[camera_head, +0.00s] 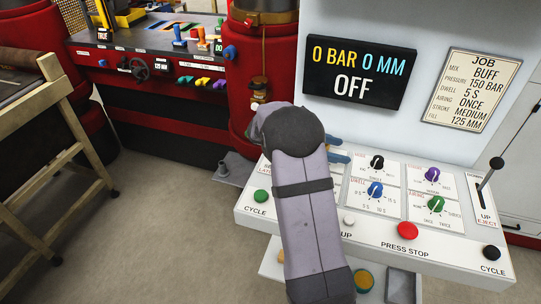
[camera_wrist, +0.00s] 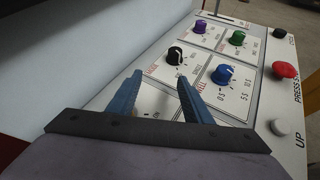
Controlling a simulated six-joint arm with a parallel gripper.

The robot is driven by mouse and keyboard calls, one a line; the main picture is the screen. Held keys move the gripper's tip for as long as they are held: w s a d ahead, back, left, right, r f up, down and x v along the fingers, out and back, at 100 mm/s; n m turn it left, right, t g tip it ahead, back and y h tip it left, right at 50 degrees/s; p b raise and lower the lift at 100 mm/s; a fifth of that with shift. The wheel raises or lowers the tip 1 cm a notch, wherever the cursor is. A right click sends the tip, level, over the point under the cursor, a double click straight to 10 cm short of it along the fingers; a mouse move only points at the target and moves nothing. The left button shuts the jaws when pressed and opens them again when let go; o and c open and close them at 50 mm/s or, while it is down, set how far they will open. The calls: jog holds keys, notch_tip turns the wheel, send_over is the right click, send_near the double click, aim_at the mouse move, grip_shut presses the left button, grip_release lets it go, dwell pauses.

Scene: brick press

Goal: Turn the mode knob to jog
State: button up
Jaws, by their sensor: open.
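The white control panel (camera_head: 300,205) carries several knobs. A black knob (camera_head: 377,162) is at its upper left, with a blue knob (camera_head: 375,189) below it and a purple knob (camera_head: 432,174) and a green knob (camera_head: 436,204) to the right. I cannot read which is labelled mode, nor see the word jog. My gripper (camera_head: 345,150) is open and empty, its blue fingers just left of the black knob. In the wrist view, the black knob (camera_wrist: 175,55) lies beyond the two fingertips (camera_wrist: 160,77), nearer the right one, apart from both. My arm hides the panel's left part.
A red press stop button (camera_head: 407,230), a green cycle button (camera_head: 262,196) and a black cycle button (camera_head: 491,252) stand along the front edge. A lever (camera_head: 489,175) rises at the right. The display (camera_head: 358,72) reads 0 bar, 0 mm, off; a job card (camera_head: 472,90) hangs beside it.

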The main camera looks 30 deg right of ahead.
aim_at(379, 158)
jog(key=w+a+t, duration=0.1)
jog(key=w+a, duration=0.1)
jog(key=a, duration=0.3)
jog(key=w+a+t+y+b, duration=0.1)
jog(key=w+a, duration=0.1)
jog(key=a, duration=0.4)
jog(key=w+a+t+y+b, duration=0.1)
jog(key=w+a+t, duration=0.1)
jog(key=a, duration=0.4)
jog(key=shift+w+m, duration=0.4)
jog(key=shift+w, duration=0.05)
jog(key=shift+w+a, duration=0.1)
jog(key=shift+a, duration=0.5)
jog(key=shift+d, duration=0.1)
